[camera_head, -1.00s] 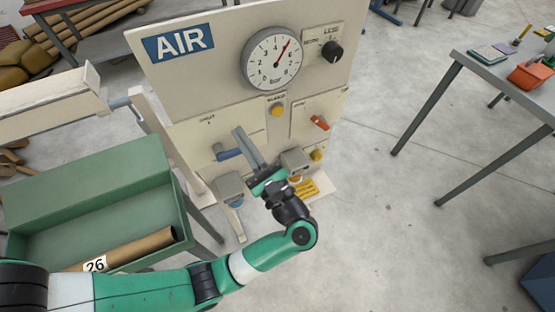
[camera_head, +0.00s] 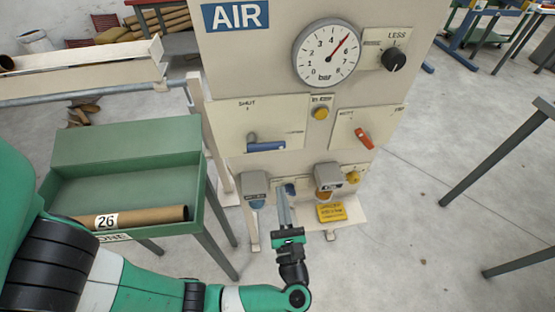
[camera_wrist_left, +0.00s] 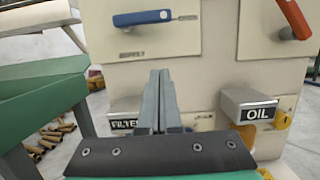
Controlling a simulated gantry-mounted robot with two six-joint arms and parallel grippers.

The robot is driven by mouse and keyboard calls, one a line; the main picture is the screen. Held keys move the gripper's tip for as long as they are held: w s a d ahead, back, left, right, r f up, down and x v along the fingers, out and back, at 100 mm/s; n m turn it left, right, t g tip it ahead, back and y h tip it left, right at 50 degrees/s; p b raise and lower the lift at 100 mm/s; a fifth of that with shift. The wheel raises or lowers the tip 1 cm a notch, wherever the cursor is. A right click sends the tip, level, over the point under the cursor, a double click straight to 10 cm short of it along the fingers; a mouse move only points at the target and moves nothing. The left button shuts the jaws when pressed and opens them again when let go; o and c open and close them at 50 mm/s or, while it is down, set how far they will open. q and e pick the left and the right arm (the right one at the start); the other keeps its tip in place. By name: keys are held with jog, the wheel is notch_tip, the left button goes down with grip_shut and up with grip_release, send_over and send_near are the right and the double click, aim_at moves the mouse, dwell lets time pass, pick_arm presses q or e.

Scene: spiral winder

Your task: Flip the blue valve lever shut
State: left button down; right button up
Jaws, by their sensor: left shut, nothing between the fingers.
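The blue valve lever (camera_head: 266,146) lies about level on the cream air panel, its handle reaching right from its pivot. A SHUT label (camera_head: 247,103) is above the pivot. The lever also shows at the top of the left wrist view (camera_wrist_left: 142,18), above and left of my fingers. My left gripper (camera_head: 283,192) is shut and empty, below the lever and apart from it, in front of the lower panel. Its two fingers are together in the left wrist view (camera_wrist_left: 160,74). My right gripper is not in view.
A red-orange lever (camera_head: 364,138) and a yellow button (camera_head: 321,113) are on the panel, under the gauge (camera_head: 327,54). The OIL unit (camera_wrist_left: 248,106) juts out right of my fingers. A green tray (camera_head: 125,160) holding a tube numbered 26 stands at left.

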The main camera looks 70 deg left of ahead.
aim_at(266, 147)
pick_arm(q)
jog(key=w+a+r, duration=0.1)
jog(key=a+r, duration=0.5)
jog(key=a, duration=0.1)
jog(key=shift+w+a, duration=0.15)
jog(key=shift+w, duration=0.2)
jog(key=shift+a, duration=0.1)
